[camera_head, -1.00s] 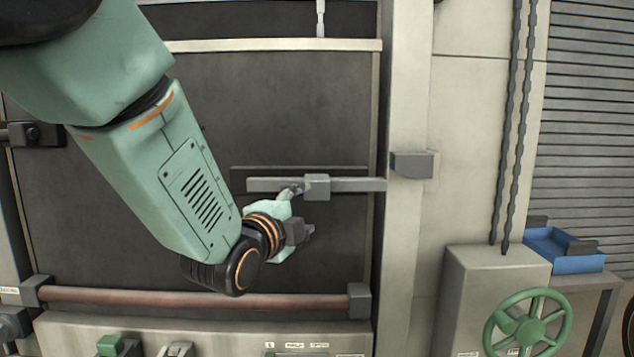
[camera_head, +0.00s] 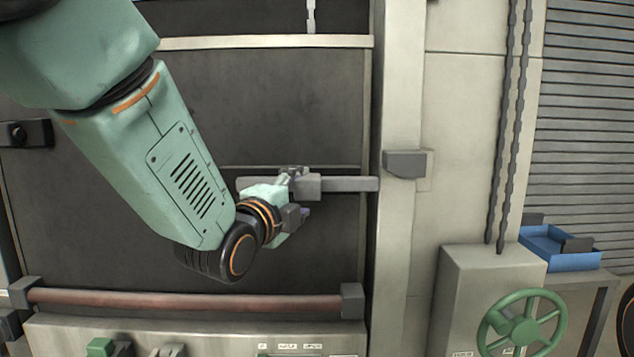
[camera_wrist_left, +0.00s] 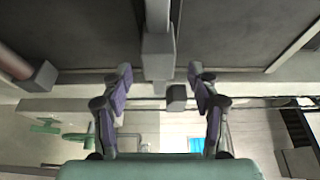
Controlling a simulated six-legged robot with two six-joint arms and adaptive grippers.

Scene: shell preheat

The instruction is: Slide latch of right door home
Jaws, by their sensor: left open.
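The latch is a grey bar (camera_head: 345,184) lying level across the dark door panel (camera_head: 270,95), with a thicker grey block (camera_head: 307,186) on it. Its right end stops at the pale post, short of a grey keeper block (camera_head: 405,163). My left gripper (camera_head: 297,198) is at the block, with one finger above the bar and one below. In the left wrist view the open fingers (camera_wrist_left: 160,76) stand on either side of the bar (camera_wrist_left: 158,45), with gaps showing. Part of the bar's left end is hidden behind my gripper. My right gripper is not in view.
A red-brown rod (camera_head: 185,302) runs across below the latch. A grey cabinet with a green handwheel (camera_head: 522,318) stands at lower right, beside a blue tray (camera_head: 560,252). Chains (camera_head: 508,120) hang right of the post.

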